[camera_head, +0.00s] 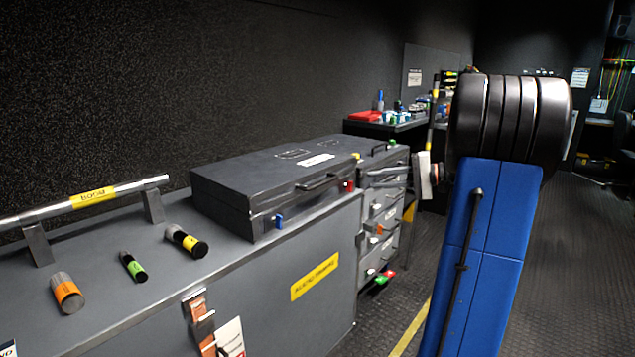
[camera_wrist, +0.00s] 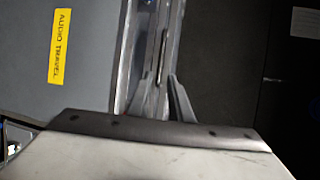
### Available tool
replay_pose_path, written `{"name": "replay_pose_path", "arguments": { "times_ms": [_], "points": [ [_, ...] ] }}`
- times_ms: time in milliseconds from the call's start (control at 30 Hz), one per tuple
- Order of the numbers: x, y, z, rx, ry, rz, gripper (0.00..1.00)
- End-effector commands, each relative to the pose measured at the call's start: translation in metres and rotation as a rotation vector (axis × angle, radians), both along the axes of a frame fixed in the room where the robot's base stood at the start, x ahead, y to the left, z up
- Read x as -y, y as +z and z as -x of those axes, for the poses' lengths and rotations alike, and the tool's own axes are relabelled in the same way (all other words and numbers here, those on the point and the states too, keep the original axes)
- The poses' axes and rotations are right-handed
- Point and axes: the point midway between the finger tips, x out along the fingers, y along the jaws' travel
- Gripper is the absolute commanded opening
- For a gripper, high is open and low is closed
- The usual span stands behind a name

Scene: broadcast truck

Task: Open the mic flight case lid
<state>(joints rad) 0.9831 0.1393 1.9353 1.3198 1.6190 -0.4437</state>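The black mic flight case (camera_head: 275,180) lies flat with its lid (camera_head: 285,160) closed on the grey cabinet. A handle (camera_head: 318,181) is on its front side, with a blue latch (camera_head: 279,221) to the left and a red latch (camera_head: 349,185) to the right. My gripper (camera_head: 366,178) is off the case's right front end, fingers pointing left. In the wrist view my gripper's fingers (camera_wrist: 160,78) are apart, with a thin dark bar seen between and beyond them. I cannot tell whether it touches them. Nothing is visibly held.
A rail (camera_head: 90,199) and orange, green and yellow-banded cylinders (camera_head: 186,241) are on the cabinet top (camera_head: 130,300) at left. The cabinet front carries a yellow label (camera_head: 315,276), also seen in the wrist view (camera_wrist: 60,47). Drawers (camera_head: 382,230) stand behind my gripper. Floor is open at right.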

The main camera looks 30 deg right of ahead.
Motion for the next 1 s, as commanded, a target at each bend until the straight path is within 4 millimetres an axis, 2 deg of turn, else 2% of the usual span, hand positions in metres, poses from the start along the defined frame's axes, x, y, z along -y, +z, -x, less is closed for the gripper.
{"name": "replay_pose_path", "arguments": {
  "times_ms": [100,267,1000],
  "points": [
    [0.002,0.0,-0.003,0.009,-0.006,-0.006,0.18],
    [-0.012,-0.003,-0.016,0.007,-0.002,-0.005,0.18],
    [-0.097,-0.027,-0.107,0.005,-0.002,-0.004,0.18]
  ]
}}
